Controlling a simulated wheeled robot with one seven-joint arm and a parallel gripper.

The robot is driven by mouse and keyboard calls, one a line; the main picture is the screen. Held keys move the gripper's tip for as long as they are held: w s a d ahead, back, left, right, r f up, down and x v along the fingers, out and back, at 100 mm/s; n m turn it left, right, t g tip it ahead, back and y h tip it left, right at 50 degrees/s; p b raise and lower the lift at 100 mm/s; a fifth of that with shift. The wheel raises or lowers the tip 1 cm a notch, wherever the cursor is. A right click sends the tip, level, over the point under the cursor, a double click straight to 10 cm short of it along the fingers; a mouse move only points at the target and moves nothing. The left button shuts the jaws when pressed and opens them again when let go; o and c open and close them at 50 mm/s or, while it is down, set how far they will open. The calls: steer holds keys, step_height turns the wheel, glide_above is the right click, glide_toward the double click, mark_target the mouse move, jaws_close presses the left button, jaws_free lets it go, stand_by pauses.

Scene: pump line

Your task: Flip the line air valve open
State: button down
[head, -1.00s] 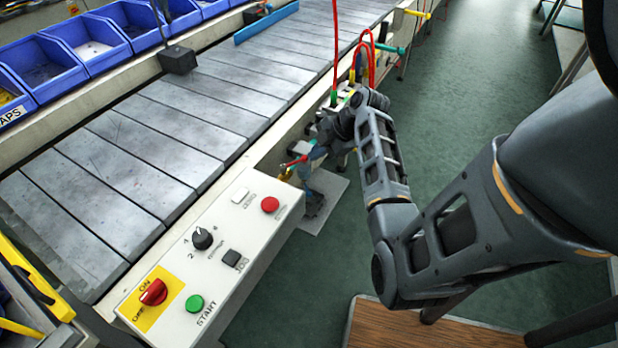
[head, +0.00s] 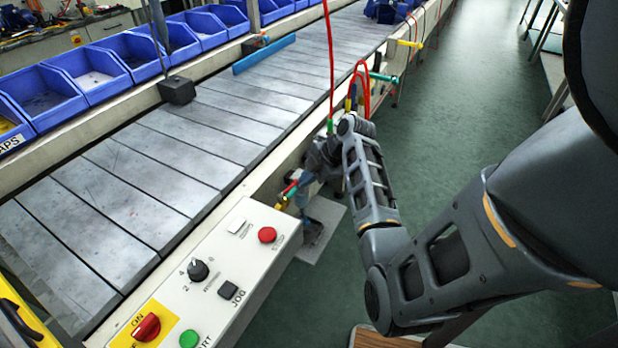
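A small valve with a red lever (head: 290,188) and a brass-coloured body (head: 281,203) sits on the conveyor's side, just past the far end of the control panel; I take it to be the line air valve. My gripper (head: 304,187) is right beside it, partly hidden behind my own wrist. I cannot tell whether the fingers touch the lever or how far apart they are. The lever slants up to the right, and its exact setting is too small to read.
The control panel (head: 212,268) with knobs and buttons stands near. Red hoses (head: 361,78) rise behind my wrist. A teal handle (head: 384,78) and a yellow handle (head: 410,44) stick out farther along the conveyor (head: 150,160). The green floor (head: 450,120) at right is clear.

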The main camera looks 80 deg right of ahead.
steer(key=shift+a, duration=0.1)
steer(key=v, duration=0.7)
steer(key=shift+s+r, duration=0.25)
steer(key=shift+r, duration=0.1)
stand_by(0.5)
